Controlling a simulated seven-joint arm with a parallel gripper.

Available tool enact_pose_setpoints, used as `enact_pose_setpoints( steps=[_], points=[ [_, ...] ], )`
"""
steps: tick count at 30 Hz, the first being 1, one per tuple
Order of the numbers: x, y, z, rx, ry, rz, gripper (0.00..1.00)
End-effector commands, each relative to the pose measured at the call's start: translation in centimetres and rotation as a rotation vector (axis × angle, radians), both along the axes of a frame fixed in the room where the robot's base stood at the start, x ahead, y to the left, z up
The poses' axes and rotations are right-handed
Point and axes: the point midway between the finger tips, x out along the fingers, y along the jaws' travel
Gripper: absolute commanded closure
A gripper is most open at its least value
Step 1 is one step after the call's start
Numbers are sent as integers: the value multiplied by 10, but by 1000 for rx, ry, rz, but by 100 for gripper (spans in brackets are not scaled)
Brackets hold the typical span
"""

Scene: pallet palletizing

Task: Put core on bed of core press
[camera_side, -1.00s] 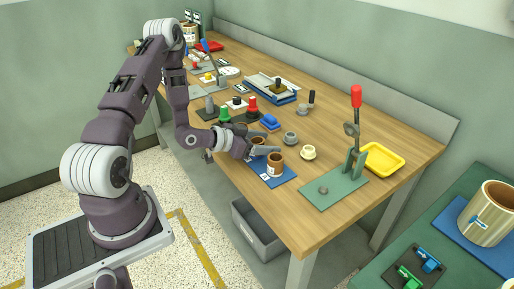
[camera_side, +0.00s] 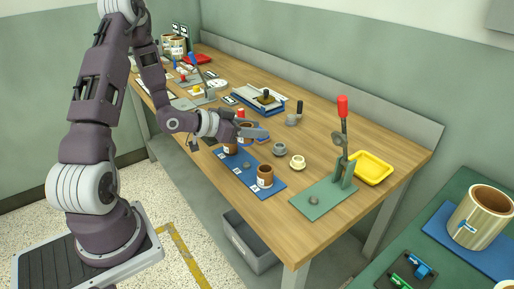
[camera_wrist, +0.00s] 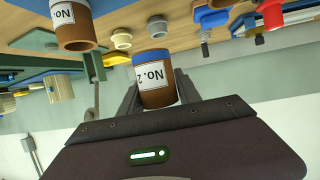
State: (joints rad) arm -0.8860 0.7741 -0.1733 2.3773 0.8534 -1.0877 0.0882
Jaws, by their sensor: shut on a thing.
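The green core press has a flat bed (camera_side: 322,203) with a grey round seat (camera_side: 313,200). Its lever has a red handle (camera_side: 343,105). The bed is empty and lies to the right of my gripper.
A cream ring (camera_side: 297,162) and a grey ring (camera_side: 278,149) sit between the mat and the press. A yellow tray (camera_side: 372,167) lies behind the press. A grey bin (camera_side: 250,240) stands below the table edge.

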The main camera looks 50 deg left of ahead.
Motion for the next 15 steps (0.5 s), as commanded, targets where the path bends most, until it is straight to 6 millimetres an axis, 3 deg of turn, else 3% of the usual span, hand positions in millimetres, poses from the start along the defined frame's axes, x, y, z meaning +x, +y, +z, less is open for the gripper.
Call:
enact_pose_setpoints(
  steps=[5,10,15],
  points=[
    [16,-31,9,2,-1,-64,99],
    [42,-105,3,2,-2,-196,99],
    [55,-186,-3,2,-1,-328,99]
  ],
)
